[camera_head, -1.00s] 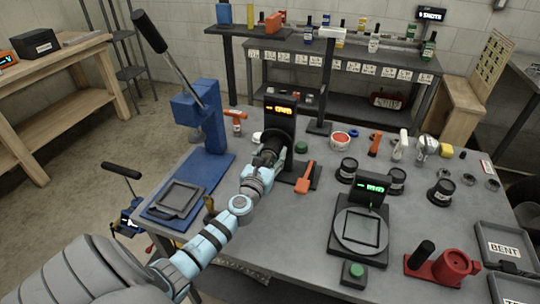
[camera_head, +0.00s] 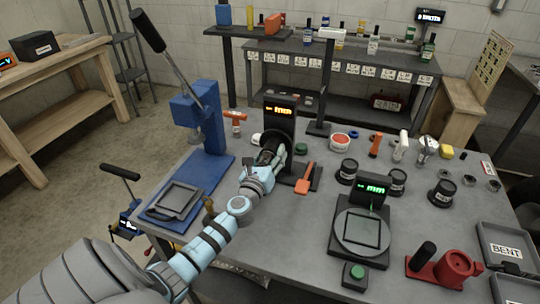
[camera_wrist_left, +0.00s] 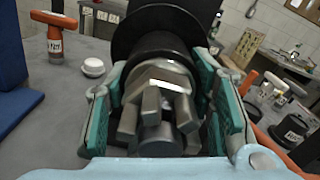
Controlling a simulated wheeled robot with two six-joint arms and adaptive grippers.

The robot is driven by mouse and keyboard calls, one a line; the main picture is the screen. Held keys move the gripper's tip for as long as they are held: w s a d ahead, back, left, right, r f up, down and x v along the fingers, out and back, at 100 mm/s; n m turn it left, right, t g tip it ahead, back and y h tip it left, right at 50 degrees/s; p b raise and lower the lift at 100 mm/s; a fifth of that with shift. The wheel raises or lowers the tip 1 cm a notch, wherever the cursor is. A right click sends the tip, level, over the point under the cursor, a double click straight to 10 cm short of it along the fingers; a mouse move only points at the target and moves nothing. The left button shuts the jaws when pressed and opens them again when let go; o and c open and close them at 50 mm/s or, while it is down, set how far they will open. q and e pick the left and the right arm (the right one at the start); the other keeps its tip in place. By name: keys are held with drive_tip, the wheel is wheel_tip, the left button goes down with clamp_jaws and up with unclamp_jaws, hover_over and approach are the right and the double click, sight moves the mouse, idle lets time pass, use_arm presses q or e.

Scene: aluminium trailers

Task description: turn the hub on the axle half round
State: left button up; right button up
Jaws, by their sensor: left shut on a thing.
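The black hub (camera_head: 266,142) sits on the front of a dark upright stand (camera_head: 280,118) with an orange-lit display. My left gripper (camera_head: 278,157) reaches it from the front and is shut on it. In the left wrist view, the wide black flange and barrel of the hub (camera_wrist_left: 165,48) fill the top middle. The teal-padded fingers of my left gripper (camera_wrist_left: 165,100) lie on both sides of the barrel. Grey metal parts show between the fingers; I cannot tell whether they belong to the axle. The axle behind the hub is hidden. My right gripper is not in view.
An orange-handled tool (camera_head: 305,178) lies right of the stand. A blue lever press (camera_head: 205,125) stands to the left. A scale with a green display (camera_head: 362,228), black cups (camera_head: 347,170) and a red fixture (camera_head: 445,265) occupy the table's right side.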

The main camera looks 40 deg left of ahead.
use_arm(q)
drive_tip(key=shift+f, duration=0.2)
drive_tip(key=o, duration=1.2)
drive_tip(key=shift+r, duration=0.1)
drive_tip(key=shift+c, duration=0.2)
drive_tip(key=shift+s, duration=0.1)
drive_tip(key=v, duration=1.2)
